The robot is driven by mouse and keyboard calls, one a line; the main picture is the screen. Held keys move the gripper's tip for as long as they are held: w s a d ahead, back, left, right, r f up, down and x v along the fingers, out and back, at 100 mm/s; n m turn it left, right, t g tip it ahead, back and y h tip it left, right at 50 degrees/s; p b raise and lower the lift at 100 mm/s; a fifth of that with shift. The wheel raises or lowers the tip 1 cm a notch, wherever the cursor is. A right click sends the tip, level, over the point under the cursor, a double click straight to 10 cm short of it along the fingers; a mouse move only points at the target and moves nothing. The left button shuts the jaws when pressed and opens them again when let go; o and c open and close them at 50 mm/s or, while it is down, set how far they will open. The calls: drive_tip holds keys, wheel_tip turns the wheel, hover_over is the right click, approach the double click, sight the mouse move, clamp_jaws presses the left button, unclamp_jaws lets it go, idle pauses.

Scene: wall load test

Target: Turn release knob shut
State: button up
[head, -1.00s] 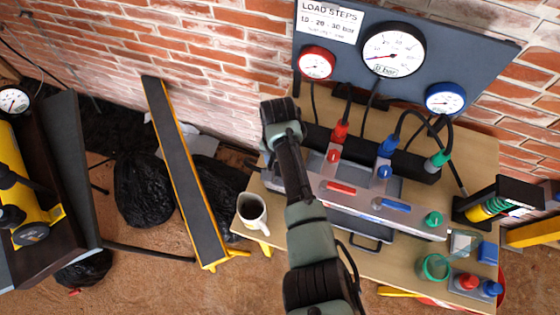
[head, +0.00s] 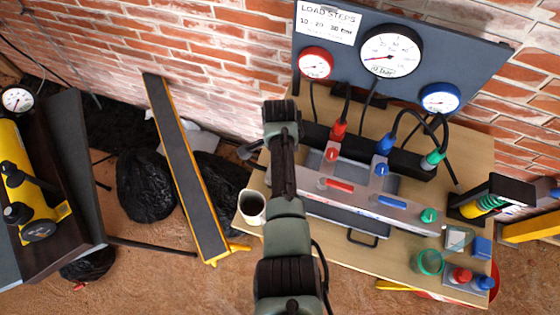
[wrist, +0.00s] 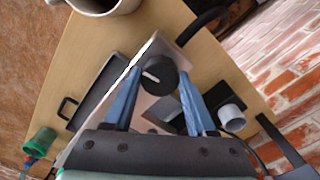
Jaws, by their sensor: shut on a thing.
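The release knob (wrist: 161,76) is round and black with a white pointer mark. In the wrist view it stands on the pale metal manifold (wrist: 145,107), and its pointer is slanted. My gripper (wrist: 161,73) has its two blue fingers on either side of the knob, shut on it. In the head view my arm hides the knob. The large white gauge (head: 391,50) has a red needle pointing to the lower left.
A white mug (head: 252,207) stands at the table's left edge, close to my arm. Hoses (head: 412,120) rise behind the manifold. A red gauge (head: 316,63) and blue gauge (head: 440,99) flank the large one.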

drive_tip(key=shift+m, duration=0.8)
drive_tip(key=o, duration=1.4)
drive_tip(key=shift+c, duration=0.2)
drive_tip(key=shift+r, duration=0.1)
wheel_tip(320, 180, up, 13)
drive_tip(key=shift+w, duration=0.1)
